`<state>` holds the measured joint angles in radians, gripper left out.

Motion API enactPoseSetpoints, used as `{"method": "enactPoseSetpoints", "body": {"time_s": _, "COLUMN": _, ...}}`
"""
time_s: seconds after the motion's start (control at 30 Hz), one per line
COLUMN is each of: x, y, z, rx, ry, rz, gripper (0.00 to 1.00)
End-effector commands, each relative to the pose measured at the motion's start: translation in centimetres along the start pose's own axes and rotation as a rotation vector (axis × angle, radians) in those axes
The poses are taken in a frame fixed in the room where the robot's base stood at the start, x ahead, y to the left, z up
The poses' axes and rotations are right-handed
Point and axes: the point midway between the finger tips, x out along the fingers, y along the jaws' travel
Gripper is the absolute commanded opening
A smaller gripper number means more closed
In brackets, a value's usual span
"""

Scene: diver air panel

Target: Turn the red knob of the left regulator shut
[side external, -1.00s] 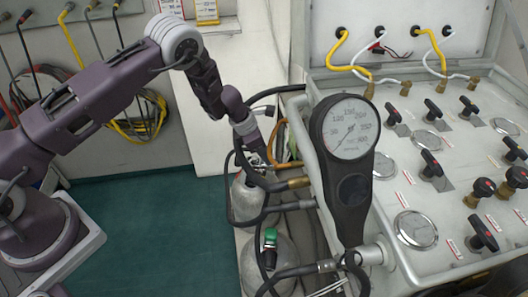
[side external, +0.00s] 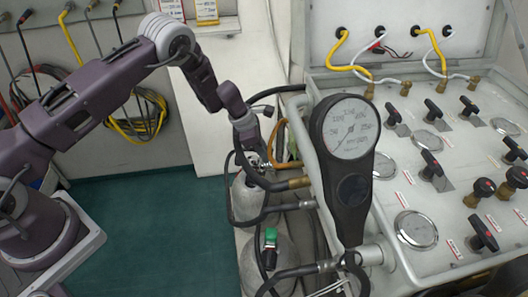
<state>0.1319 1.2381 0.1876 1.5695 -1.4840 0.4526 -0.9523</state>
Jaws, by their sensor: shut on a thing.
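My gripper (side external: 256,158) reaches down to the top of the rear grey cylinder (side external: 246,200), left of the panel. It is small and partly hidden by dark hoses, and its jaws are shut at the valve fittings there. The red knob does not show; it appears to be covered by the gripper, so how far it is turned cannot be seen. A green knob (side external: 271,236) stands in the open on the nearer cylinder (side external: 268,265), below and in front of my gripper.
A large black-framed gauge (side external: 350,130) stands in front of the sloping white panel (side external: 440,195) with several black valve handles. Green floor (side external: 165,235) is clear to the left.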

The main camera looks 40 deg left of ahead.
Motion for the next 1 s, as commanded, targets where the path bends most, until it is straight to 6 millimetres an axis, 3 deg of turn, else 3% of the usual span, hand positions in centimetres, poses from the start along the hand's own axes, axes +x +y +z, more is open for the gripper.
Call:
{"method": "enactPoseSetpoints", "body": {"time_s": 0.6, "x": 0.00, "y": 0.51, "z": 0.14, "rx": 0.495, "ry": 0.000, "rz": -0.202, "gripper": 0.00}}
{"method": "enactPoseSetpoints", "body": {"time_s": 1.0, "x": 0.01, "y": 0.58, "z": 0.24, "rx": 0.661, "ry": 0.000, "rz": -0.271, "gripper": 0.00}}
